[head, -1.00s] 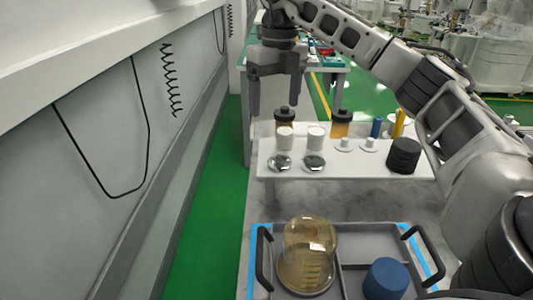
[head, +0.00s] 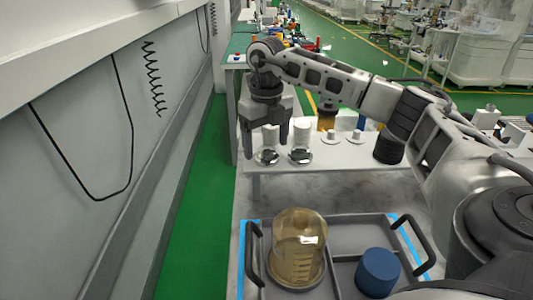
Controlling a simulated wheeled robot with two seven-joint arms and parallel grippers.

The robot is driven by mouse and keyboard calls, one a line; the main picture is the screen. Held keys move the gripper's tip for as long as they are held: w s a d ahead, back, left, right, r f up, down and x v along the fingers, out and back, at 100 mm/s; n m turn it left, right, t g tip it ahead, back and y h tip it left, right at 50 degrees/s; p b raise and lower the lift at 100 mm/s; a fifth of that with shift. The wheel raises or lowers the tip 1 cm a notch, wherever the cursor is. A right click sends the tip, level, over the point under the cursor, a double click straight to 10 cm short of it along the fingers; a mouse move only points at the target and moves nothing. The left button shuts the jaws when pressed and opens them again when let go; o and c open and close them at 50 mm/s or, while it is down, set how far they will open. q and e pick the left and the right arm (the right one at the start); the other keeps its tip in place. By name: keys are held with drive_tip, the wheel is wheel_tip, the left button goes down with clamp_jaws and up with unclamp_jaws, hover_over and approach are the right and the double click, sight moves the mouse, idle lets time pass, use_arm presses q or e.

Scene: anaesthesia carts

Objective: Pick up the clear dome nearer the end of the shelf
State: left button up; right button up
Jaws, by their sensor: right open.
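Two small clear domes with white caps stand side by side at the left end of the white shelf (head: 330,161). The left dome (head: 268,157) is nearer the shelf's end; the other dome (head: 301,156) is just to its right. My right gripper (head: 265,143) points down, open and empty, with its fingers around or just above the left dome's white cap. I cannot tell whether they touch it. My left gripper is not in view.
Right along the shelf are small white knobbed pieces (head: 357,136), an amber bottle (head: 326,119) and a black cylinder (head: 389,147). Below, a grey tray (head: 343,232) holds a large amber see-through dome (head: 298,246) and a blue cylinder (head: 377,272). A wall runs along the left.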

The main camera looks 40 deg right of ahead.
drive_tip(key=shift+f, duration=1.2)
drive_tip(key=c, duration=1.1)
drive_tip(key=shift+r, duration=0.1)
